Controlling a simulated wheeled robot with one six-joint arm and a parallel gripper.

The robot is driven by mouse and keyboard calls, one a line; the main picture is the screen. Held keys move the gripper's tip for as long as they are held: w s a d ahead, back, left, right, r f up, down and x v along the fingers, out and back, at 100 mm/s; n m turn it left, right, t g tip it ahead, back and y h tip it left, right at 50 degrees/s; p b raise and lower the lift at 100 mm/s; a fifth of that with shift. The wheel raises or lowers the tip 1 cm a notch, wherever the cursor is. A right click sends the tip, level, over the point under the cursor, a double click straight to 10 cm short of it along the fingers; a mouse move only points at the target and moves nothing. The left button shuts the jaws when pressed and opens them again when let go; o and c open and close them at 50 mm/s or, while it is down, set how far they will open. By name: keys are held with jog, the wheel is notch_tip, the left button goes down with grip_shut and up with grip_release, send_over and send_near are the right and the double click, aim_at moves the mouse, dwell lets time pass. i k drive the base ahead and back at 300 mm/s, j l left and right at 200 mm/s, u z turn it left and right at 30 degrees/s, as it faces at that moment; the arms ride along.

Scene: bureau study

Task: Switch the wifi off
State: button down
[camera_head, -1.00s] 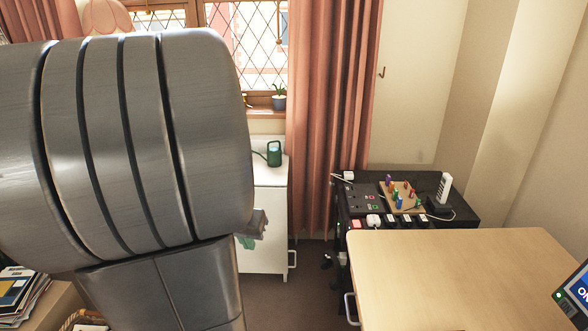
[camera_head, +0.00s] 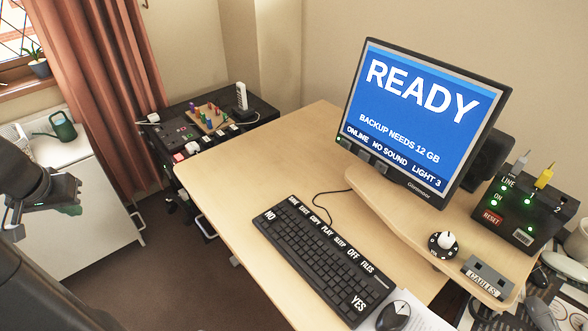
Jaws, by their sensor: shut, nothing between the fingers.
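A black box (camera_head: 522,213) with lit green lamps stands at the right end of the desk. It reads LINE, ON, 1 and 2, and has a red RESET label. A grey plug and a yellow plug stand in its top. The monitor (camera_head: 425,120) reads READY, BACKUP NEEDS 12 GB, ONLINE, NO SOUND, LIGHT 3. A black keyboard (camera_head: 322,258) lies in front, with white-labelled keys such as NO, OFF, FILES and YES. No thing is legibly marked wifi. My gripper (camera_head: 45,195) is shut and empty at the far left, apart from the desk.
A round dial (camera_head: 443,244) and a grey labelled block (camera_head: 487,277) sit on the raised shelf (camera_head: 405,200). A mouse (camera_head: 394,317) lies at the front. A black unit (camera_head: 262,109) behind the desk holds pegs and a white upright device (camera_head: 242,97). The desk's left part is clear.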

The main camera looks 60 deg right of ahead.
aim_at(524, 238)
jog(key=k+z, duration=0.25)
jog(key=z, duration=0.2)
jog(key=k+l+z, duration=0.15)
jog(key=z, duration=0.3)
jog(key=k+l+z, duration=0.25)
jog(key=z, duration=0.15)
jog(key=k+l+z, duration=0.25)
jog(key=z, duration=0.2)
jog(key=i+l+z, duration=0.1)
jog(key=l+z, duration=0.2)
jog(key=i+l+z, duration=0.1)
jog(key=l+z, duration=0.2)
